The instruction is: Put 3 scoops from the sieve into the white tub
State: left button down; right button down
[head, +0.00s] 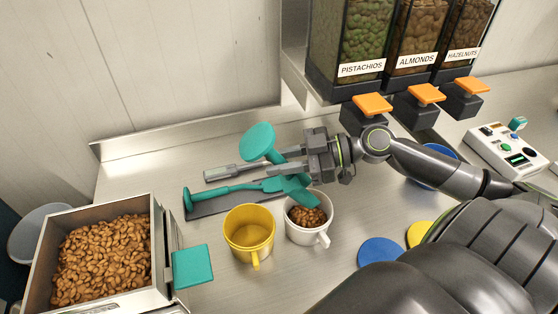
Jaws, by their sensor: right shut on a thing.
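The white tub (308,236) stands on the steel counter and has a handle at its lower right. Brown nuts (306,216) lie inside it. My right gripper (290,160) is shut on a teal scoop (258,143), above and behind the white tub. The scoop's disc-shaped end points up left, and its lower end is tilted down over the tub's rim. Whether nuts are in the scoop is hidden. A metal box (163,277) full of brown nuts, which may be the sieve, stands at the left. My left gripper is not in view.
A yellow cup (248,236) stands just left of the white tub. Behind it, another teal tool (228,190) and a grey-handled tool (222,174) lie near a dark mat (210,209). Labelled nut dispensers (362,69) stand at the back. A blue disc (380,252) lies right.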

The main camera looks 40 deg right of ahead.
aim_at(257, 142)
jog(key=shift+r, duration=0.1)
jog(key=shift+r+g+h+p, duration=0.3)
jog(key=shift+r+h+p, duration=0.1)
jog(key=shift+h+p, duration=0.15)
jog(key=shift+r+n+g+h+p, duration=0.3)
jog(key=shift+h+p, duration=0.05)
jog(key=shift+h, duration=0.2)
jog(key=shift+r+g+h, duration=0.3)
jog(key=shift+r+h, duration=0.05)
jog(key=shift+h, duration=0.35)
jog(key=shift+a+r+g+h, duration=0.1)
jog(key=shift+r+g+h, duration=0.3)
jog(key=shift+h, duration=0.5)
jog(key=shift+r+g+h+b, duration=0.3)
jog(key=shift+r+g+h, duration=0.15)
jog(key=shift+h, duration=0.35)
jog(key=shift+r+n+g+h+p, duration=0.35)
jog(key=shift+r+g+h, duration=0.1)
jog(key=shift+h, duration=0.35)
jog(key=shift+r+h, duration=0.1)
jog(key=shift+h, duration=0.4)
